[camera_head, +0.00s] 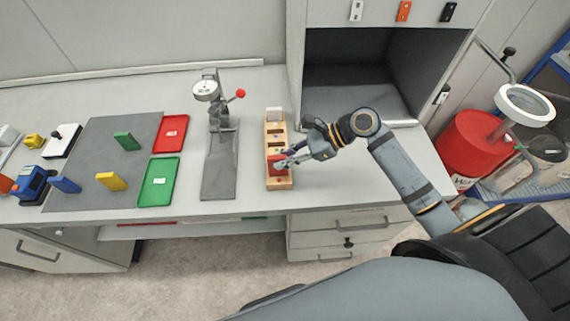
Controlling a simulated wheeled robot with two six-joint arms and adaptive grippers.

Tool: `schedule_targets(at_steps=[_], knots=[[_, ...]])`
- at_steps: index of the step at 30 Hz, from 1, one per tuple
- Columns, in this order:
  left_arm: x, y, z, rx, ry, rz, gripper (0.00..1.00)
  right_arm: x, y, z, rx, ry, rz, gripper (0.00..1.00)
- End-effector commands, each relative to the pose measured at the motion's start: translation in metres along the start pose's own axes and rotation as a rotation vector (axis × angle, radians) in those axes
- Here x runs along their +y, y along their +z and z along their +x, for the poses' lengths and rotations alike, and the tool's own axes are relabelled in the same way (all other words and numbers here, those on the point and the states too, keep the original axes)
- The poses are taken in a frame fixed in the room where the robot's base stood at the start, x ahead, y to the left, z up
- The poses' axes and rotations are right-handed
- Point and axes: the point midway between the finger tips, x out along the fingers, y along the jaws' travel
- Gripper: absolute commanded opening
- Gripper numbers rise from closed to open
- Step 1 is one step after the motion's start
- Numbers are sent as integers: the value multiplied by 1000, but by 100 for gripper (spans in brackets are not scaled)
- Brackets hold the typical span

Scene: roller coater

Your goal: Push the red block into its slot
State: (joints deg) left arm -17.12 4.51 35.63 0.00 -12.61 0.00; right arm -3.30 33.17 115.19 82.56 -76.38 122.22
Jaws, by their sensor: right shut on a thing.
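The red block (276,163) is at the near part of the holder, partly covered by my right gripper (284,161). My right gripper comes in from the right and is shut on the red block. I cannot tell how deep the block sits in its slot. My left gripper is not in view.
A gauge stand (207,92) with a red knob is left of the holder. A red tray (171,134) and a green tray (158,182) lie further left, beside a grey mat (90,150) with green, yellow and blue blocks. An open cabinet (345,75) stands behind my right arm.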

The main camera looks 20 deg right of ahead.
Motion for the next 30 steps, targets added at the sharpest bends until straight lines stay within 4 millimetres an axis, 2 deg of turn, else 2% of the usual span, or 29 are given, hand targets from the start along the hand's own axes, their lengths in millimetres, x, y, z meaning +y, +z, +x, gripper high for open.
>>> schedule_targets(at_steps=[4, 11, 20, 21, 25, 30], knots=[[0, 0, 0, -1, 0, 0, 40, -4, -5, 2, -1, 0, 1, 0], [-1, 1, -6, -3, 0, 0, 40, -4, -31, 18, -1, 2, 2, 0], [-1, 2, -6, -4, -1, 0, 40, -4, -33, 20, 0, 2, 0, 0], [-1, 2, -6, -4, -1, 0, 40, -4, -34, 20, 1, 2, -1, 17], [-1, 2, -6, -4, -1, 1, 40, -4, -34, 20, 1, 1, -1, 34], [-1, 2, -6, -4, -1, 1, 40, -4, -33, 20, 1, 1, -1, 37]])
